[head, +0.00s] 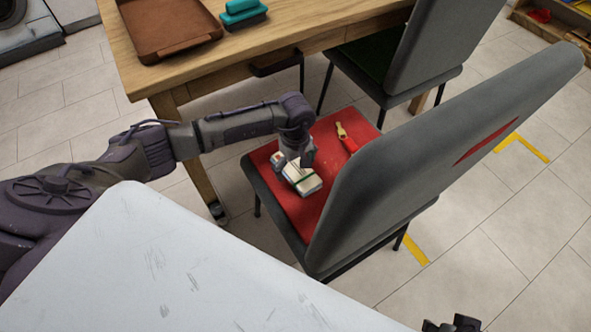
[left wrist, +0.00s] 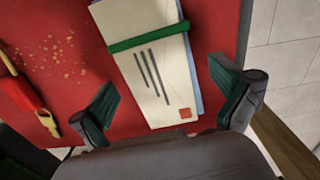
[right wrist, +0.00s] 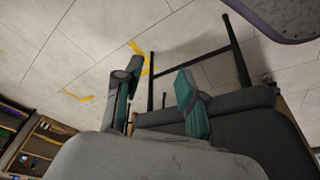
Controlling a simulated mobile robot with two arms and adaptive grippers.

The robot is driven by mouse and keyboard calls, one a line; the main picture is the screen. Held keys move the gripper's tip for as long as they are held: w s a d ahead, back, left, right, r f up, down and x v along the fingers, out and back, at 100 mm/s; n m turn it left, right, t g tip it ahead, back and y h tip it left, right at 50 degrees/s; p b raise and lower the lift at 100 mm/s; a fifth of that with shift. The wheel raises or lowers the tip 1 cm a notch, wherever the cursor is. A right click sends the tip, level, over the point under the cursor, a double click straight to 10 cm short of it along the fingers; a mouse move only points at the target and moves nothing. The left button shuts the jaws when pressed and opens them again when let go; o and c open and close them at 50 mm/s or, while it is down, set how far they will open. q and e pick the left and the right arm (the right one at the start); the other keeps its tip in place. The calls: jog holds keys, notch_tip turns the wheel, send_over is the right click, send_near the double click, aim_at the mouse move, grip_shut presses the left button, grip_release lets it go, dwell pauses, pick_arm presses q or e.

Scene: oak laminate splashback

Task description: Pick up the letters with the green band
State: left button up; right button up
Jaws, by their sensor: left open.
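The letters with the green band (head: 304,181) are a bundle of white envelopes lying flat on the red seat of the near chair (head: 284,196). In the left wrist view the letters (left wrist: 158,75) show the green band across them, dark address lines and a red stamp. My left gripper (head: 298,162) is over the seat, just above the bundle and partly covering it. In its wrist view the two fingers (left wrist: 172,100) are wide apart, one on each side of the letters, not touching them. My right gripper (right wrist: 156,98) is open and empty, away from the chair seat.
The grey chair back (head: 430,140) rises to the right.

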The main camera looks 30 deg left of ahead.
pick_arm(q)
jog(key=c, duration=1.2)
jog(key=shift+o, duration=0.2)
jog(key=shift+r, duration=0.1)
